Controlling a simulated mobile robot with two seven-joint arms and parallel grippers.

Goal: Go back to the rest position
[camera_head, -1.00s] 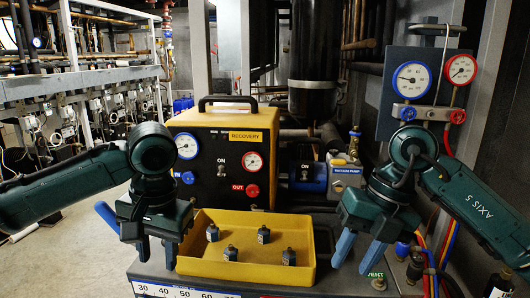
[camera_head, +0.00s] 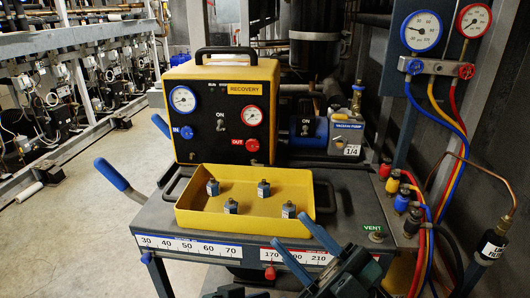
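My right gripper (camera_head: 288,229) is low in the picture, right of the middle. Its two blue fingers point up and left. They are apart, with nothing between them. It appears in front of the cart's front edge, near the yellow tray's right front corner in the picture. A small dark part at the bottom edge seems to be my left arm or gripper (camera_head: 235,292); its fingers cannot be made out. The yellow tray (camera_head: 240,222) lies on the grey cart top (camera_head: 155,215) and holds several small blue-grey fittings (camera_head: 264,188).
A yellow and black recovery unit (camera_head: 222,115) stands behind the tray. A vacuum pump (camera_head: 340,135) is to its right. Gauges (camera_head: 421,32) with coloured hoses (camera_head: 450,140) hang at right. A blue handle (camera_head: 112,175) sticks out left. Open floor lies left.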

